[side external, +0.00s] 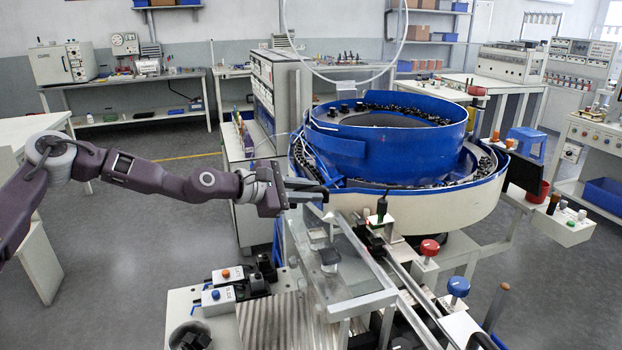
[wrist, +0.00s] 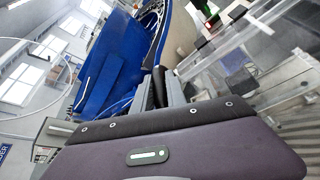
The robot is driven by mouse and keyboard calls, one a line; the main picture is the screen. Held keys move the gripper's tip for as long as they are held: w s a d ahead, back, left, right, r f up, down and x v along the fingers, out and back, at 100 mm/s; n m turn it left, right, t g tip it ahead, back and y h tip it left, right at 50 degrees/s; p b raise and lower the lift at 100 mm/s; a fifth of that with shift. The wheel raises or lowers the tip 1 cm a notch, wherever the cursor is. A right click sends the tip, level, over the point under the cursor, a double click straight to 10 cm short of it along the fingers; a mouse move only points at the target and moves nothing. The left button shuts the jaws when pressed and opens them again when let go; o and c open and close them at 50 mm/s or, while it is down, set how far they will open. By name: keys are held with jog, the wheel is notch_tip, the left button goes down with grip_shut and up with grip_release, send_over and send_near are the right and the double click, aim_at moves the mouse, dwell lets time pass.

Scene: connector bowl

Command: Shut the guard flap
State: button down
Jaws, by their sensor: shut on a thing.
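My gripper (side external: 318,192) reaches in from the left, level with the lower part of the blue bowl. In the wrist view, its two grey fingers (wrist: 160,92) are closed around a small dark handle-like piece (wrist: 159,80). A clear panel (wrist: 235,62) with pale edges lies just right of the fingers and looks like the guard flap. In the side view, a clear panel (side external: 345,262) stands over the track, below and right of the fingers. I cannot tell whether the held piece joins this panel, nor the flap's exact angle.
The blue bowl (side external: 385,155), filled with dark parts, stands right behind my gripper. A red knob (side external: 429,247) and a blue knob (side external: 458,287) rise beside the rails at right. Button boxes (side external: 218,300) sit at lower left. Open air lies left of the machine.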

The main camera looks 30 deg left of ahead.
jog(key=shift+w+a+f, duration=0.15)
jog(key=shift+a+f, duration=0.05)
jog(key=shift+f, duration=0.35)
jog(key=c, duration=1.6)
grip_release()
jog(key=shift+f, duration=0.1)
jog(key=shift+c, duration=0.2)
jog(key=v, duration=0.7)
